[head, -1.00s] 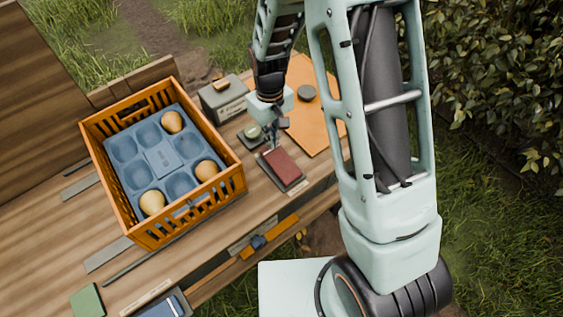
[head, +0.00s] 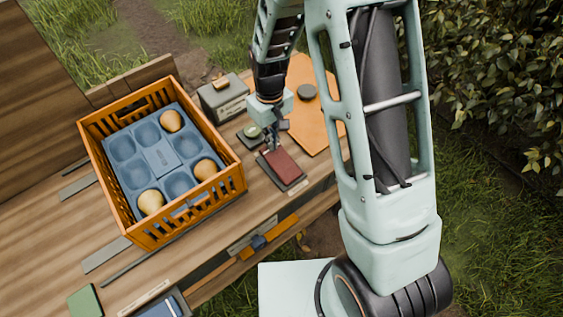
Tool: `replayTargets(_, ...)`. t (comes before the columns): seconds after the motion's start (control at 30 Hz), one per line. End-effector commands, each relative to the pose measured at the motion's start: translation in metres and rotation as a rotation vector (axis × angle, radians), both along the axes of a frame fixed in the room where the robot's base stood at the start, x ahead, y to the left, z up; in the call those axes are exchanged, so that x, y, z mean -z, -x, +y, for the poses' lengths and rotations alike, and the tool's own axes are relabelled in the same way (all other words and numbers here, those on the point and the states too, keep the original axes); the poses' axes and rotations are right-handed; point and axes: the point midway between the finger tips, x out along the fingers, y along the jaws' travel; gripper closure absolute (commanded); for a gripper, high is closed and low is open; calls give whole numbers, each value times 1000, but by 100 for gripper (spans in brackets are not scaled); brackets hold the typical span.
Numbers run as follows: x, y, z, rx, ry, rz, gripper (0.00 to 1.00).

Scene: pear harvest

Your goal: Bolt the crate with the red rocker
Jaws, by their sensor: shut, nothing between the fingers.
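The orange crate (head: 189,225) stands on the wooden bench at the left, with a blue tray (head: 160,158) inside holding three pears. The red rocker (head: 281,165) is a flat red plate in a dark frame, to the right of the crate. My gripper (head: 273,148) is shut and empty, its tips pointing down at the far-left end of the red rocker. I cannot tell whether the tips touch it. A bolt on the crate cannot be made out.
An orange board (head: 316,115) with a dark disc lies behind. A blue rocker (head: 158,308) and a green pad (head: 85,301) are at the front left. An orange bar with a blue piece (head: 258,242) runs along the bench's front edge.

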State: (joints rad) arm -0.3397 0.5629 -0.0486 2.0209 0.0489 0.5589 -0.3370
Motion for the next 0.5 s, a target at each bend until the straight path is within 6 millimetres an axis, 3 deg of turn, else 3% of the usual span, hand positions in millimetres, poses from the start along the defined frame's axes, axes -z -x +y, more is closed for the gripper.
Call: replayTargets(0.5, 9, 0, 0, 0, 0, 0, 100)
